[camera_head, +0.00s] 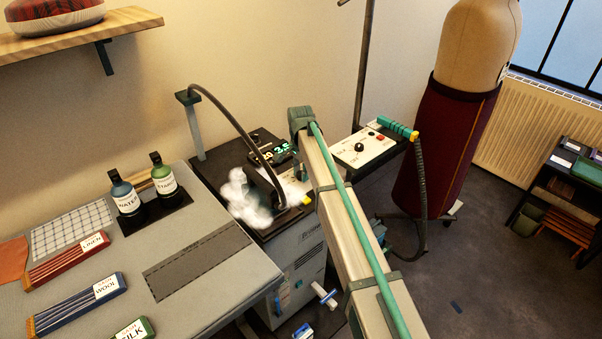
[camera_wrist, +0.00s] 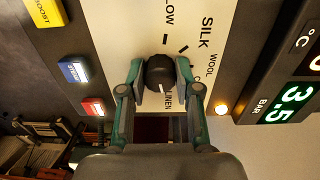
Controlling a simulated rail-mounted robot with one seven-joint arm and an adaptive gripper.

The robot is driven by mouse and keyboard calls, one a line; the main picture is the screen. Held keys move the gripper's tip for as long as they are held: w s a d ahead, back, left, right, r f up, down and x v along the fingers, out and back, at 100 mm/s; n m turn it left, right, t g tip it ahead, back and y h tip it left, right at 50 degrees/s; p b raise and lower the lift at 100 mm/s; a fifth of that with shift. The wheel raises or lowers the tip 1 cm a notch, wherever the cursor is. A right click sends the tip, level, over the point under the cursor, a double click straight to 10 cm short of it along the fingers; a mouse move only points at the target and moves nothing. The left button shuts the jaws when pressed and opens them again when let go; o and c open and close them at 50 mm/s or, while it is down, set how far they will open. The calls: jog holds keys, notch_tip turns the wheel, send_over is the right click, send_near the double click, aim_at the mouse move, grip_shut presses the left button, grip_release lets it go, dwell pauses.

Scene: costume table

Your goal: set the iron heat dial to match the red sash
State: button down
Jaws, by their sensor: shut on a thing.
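The iron heat dial (camera_wrist: 160,71) is a round black knob on a pale panel in the wrist view. Its white pointer mark faces down in the picture, toward the LINEN label (camera_wrist: 168,98). SILK, WOOL and LOW labels are printed around it. My gripper (camera_wrist: 160,76) is shut on the dial, one teal finger on each side. The red sash (camera_head: 66,262) lies on the table at the left of the head view, with a tag reading LINEN. In the head view my arm hides the dial.
The blue WOOL sash (camera_head: 76,305) and green SILK sash (camera_head: 133,330) lie near the red one. White steam (camera_head: 245,198) rises over the ironing station. Yellow (camera_wrist: 47,12), blue (camera_wrist: 74,71) and red (camera_wrist: 93,107) buttons sit left of the dial; a display (camera_wrist: 290,100) reads 3.5 BAR.

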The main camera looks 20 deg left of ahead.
dwell(0.4)
jog(key=c, duration=0.8)
grip_release()
notch_tip(320, 180, up, 12)
jog(key=shift+a+r, duration=0.1)
